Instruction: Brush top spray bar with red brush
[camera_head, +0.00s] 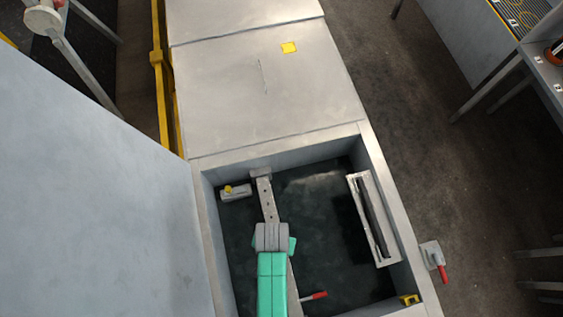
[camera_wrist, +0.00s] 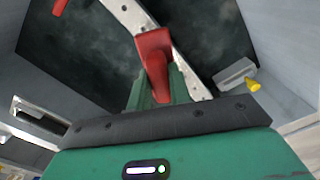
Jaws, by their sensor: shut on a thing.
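My gripper (camera_wrist: 155,88) is shut on the red brush (camera_wrist: 154,50), whose red part sticks out between the green fingers in the wrist view. The brush's bristles are not visible. A pale metal bar with a row of holes, which looks like the top spray bar (camera_wrist: 192,68), runs diagonally behind the brush. In the head view the spray bar (camera_head: 267,200) crosses the open pit, and my teal arm covers its middle. The brush and fingertips are hidden there. I cannot tell whether the brush touches the bar.
The pit's metal rim (camera_head: 204,215) surrounds the bar. A small block with a yellow knob (camera_head: 235,192) is at the pit's left wall. A long slotted frame (camera_head: 374,219) is on the right. A red handle (camera_head: 313,296) juts near the bar's lower part. A raised grey panel (camera_head: 90,200) stands left.

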